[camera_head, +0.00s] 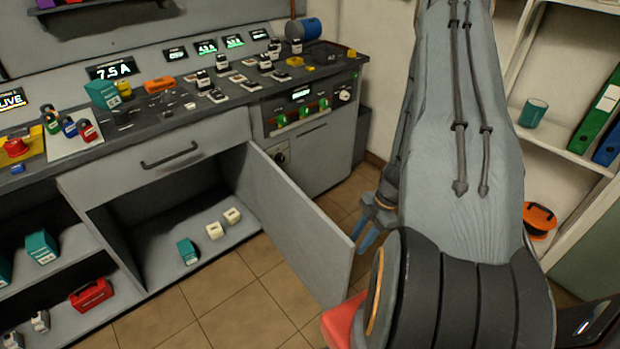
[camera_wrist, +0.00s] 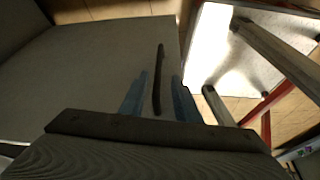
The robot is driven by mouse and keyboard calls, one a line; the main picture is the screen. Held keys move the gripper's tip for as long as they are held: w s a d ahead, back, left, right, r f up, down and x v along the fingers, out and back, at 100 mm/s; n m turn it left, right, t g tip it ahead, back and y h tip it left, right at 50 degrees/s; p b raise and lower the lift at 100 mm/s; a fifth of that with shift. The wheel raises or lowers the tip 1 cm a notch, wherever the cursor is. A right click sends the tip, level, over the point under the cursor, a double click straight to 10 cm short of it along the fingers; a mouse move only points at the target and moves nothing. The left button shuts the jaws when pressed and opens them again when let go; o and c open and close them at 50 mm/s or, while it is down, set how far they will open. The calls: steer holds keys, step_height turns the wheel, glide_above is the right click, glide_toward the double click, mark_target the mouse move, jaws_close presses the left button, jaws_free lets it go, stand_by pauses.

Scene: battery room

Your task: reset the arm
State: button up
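My arm (camera_head: 465,130) comes down across the right of the head view. My gripper (camera_head: 364,238) is beside the free edge of the open cabinet door (camera_head: 300,225), on its outer side. In the wrist view the two blue fingers of my gripper (camera_wrist: 159,76) are apart. The dark bar handle (camera_wrist: 160,62) on the grey door panel (camera_wrist: 85,75) shows between them, with a gap on each side. The gripper looks empty. The handle is hidden in the head view.
The open cabinet (camera_head: 150,245) holds a teal box (camera_head: 187,252) and two cream blocks. A drawer (camera_head: 160,155) above it is shut. Shelves (camera_head: 575,155) stand at the right. A red object (camera_head: 340,322) is low beside my arm. Tiled floor (camera_head: 225,315) is clear in front.

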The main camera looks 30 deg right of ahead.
steer(key=w+a+r+m+t+h, duration=0.1)
steer(key=w+r+m+t+h, duration=0.2)
steer(key=w+r, duration=0.5)
steer(key=w+a+r+m+h, duration=0.1)
steer(key=w+r+m+h, duration=0.3)
steer(key=r, duration=0.7)
steer(key=s+a+r+m+g+y, duration=0.1)
steer(key=s+a+r+m, duration=0.4)
steer(key=s+a, duration=0.3)
steer(key=s+a+r+m+g+y, duration=0.1)
steer(key=s+a+r+m, duration=0.4)
steer(key=a, duration=0.8)
steer(key=s+r+g, duration=0.1)
steer(key=s+r, duration=0.1)
steer(key=s, duration=0.1)
steer(key=shift+s+r, duration=0.3)
steer(key=shift+s, duration=0.1)
